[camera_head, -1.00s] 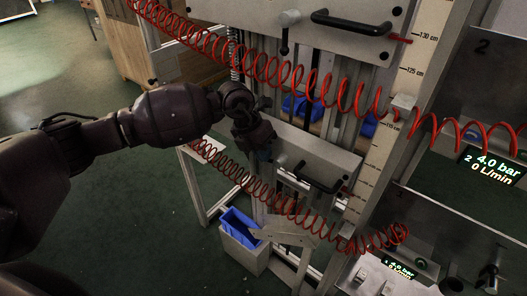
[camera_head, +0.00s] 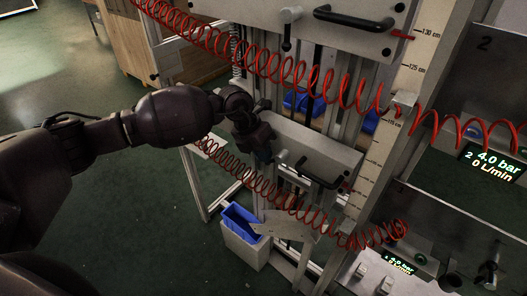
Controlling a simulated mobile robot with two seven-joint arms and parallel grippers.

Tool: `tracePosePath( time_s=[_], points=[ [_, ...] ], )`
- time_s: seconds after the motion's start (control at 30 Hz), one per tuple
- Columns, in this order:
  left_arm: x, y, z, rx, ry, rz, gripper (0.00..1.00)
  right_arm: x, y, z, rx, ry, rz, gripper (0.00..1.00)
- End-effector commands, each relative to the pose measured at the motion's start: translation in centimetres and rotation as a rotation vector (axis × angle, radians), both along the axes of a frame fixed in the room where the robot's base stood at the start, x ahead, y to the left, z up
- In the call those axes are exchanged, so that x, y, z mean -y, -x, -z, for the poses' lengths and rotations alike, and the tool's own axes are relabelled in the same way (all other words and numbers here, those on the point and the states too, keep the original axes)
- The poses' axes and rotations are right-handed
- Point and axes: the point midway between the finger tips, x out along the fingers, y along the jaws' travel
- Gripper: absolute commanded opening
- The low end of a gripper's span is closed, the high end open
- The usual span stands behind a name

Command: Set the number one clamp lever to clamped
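The lower carriage (camera_head: 318,150) is a grey plate with a black bar handle (camera_head: 318,174). A small pale knob (camera_head: 282,157), apparently the hub of its clamp lever, shows at its left end; the lever's arm is hard to make out. My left gripper (camera_head: 263,153) points down just left of this knob, over the plate's left edge. Its fingers are dark and small, so I cannot tell whether they are open or touch the lever. The upper carriage (camera_head: 345,38) has a similar lever (camera_head: 287,32) hanging down below a grey hub. My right gripper is not in view.
Red coiled hoses (camera_head: 275,72) cross in front of both carriages, one passing close below my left gripper. A scale post (camera_head: 376,165) stands at right, beside panels with pressure displays (camera_head: 493,166). A blue-lined bin (camera_head: 241,228) stands below. Green floor is clear at left.

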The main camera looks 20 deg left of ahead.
Motion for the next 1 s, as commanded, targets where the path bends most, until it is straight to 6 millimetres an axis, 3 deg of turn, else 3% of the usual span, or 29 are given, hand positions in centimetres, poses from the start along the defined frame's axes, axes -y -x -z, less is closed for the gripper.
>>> tracePosePath(
  time_s=[0.57, 0.8, 1.0],
  points=[
    [-0.4, -0.2, -0.5, 0.0, -0.001, -0.001, 0.0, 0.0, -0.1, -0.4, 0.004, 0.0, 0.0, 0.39],
    [-2.9, -1.2, -3.3, 0.003, -0.003, -0.003, 0.0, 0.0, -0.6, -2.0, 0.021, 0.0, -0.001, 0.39],
    [-5.9, -1.3, -5.6, 0.0, -0.003, -0.001, 0.0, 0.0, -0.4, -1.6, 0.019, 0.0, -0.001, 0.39]
  ],
)
